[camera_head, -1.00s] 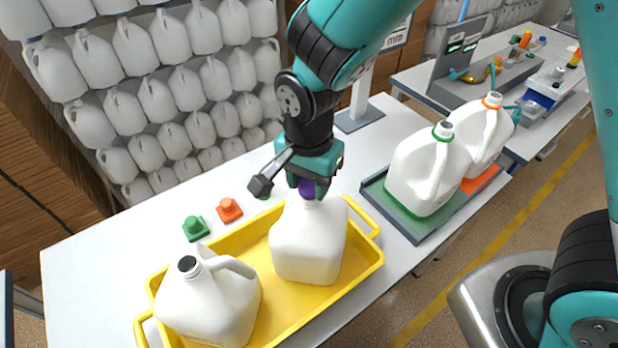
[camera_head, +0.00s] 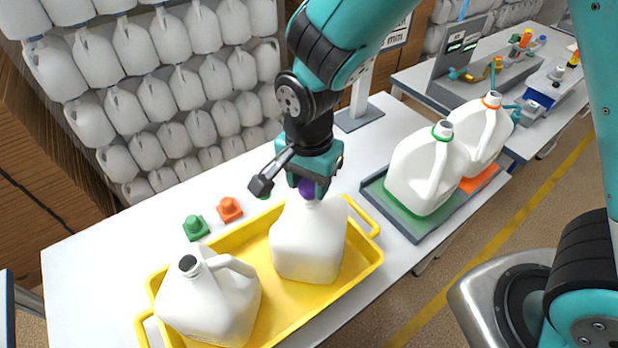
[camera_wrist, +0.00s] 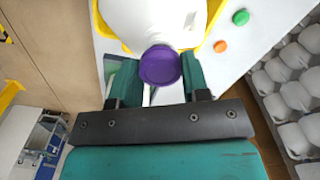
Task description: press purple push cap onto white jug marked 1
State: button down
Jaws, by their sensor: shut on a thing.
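The purple push cap (camera_head: 307,188) is between the fingers of my gripper (camera_head: 308,180), right at the mouth of a white jug (camera_head: 307,240) in the yellow tray. In the wrist view my gripper (camera_wrist: 160,80) is shut on the purple cap (camera_wrist: 160,66), with the white jug (camera_wrist: 158,22) just beyond it. The fingers partly hide the cap and the jug's neck, so I cannot tell how far the cap is seated. No number shows on the jug.
The yellow tray (camera_head: 358,262) also holds an uncapped white jug (camera_head: 212,302). Green (camera_head: 195,228) and orange (camera_head: 229,209) caps lie on the white table behind it. A grey tray (camera_head: 412,232) at right holds two jugs with green and orange neck rings. Stacked jugs fill the back rack.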

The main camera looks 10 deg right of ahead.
jog(key=shift+f, duration=0.15)
jog(key=shift+f+b, duration=0.95)
jog(key=shift+f, duration=0.2)
jog(key=c, duration=0.5)
grip_release()
jog(key=shift+r, duration=0.1)
